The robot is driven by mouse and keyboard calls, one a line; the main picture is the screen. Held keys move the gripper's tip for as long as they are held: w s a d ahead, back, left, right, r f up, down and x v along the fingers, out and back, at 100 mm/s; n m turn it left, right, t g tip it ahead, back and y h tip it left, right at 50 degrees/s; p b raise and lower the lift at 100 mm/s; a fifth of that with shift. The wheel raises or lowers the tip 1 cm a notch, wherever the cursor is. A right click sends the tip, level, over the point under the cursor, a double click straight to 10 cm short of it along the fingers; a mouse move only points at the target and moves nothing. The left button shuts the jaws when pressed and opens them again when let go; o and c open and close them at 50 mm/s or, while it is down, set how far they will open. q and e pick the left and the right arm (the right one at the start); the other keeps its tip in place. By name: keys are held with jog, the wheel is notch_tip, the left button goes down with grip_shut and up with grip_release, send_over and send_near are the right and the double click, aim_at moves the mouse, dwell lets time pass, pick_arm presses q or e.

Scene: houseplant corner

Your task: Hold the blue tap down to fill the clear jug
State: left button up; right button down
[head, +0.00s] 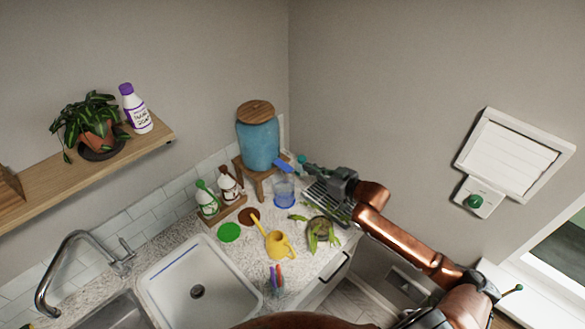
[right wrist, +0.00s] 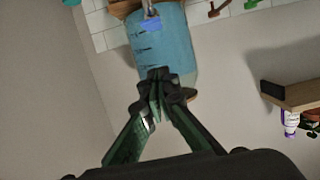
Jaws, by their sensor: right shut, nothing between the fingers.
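The blue dispenser (head: 258,145) has a wooden lid and stands on a wooden stand at the back corner. Its blue tap (head: 283,165) sticks out at the lower front; it also shows near the top of the right wrist view (right wrist: 151,24). The clear jug (head: 284,188) stands upright below the tap, with blue at its bottom. My right gripper (head: 303,162) is shut and empty, just right of the tap, seemingly apart from it. In the right wrist view its closed fingertips (right wrist: 157,78) overlap the dispenser's body. My left gripper is not in view.
A yellow watering can (head: 279,246), a potted plant (head: 321,233) and a green disc (head: 229,232) lie on the counter near the sink (head: 190,270). Two bottles stand left of the dispenser.

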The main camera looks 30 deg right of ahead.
jog(key=p, duration=0.2)
send_near(283, 166)
jog(key=w+a+r, duration=0.1)
jog(key=w+r, duration=0.3)
jog(key=w, duration=0.1)
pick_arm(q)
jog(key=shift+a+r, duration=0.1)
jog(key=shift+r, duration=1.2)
pick_arm(e)
jog(key=shift+a+f, duration=0.2)
jog(key=shift+f, duration=2)
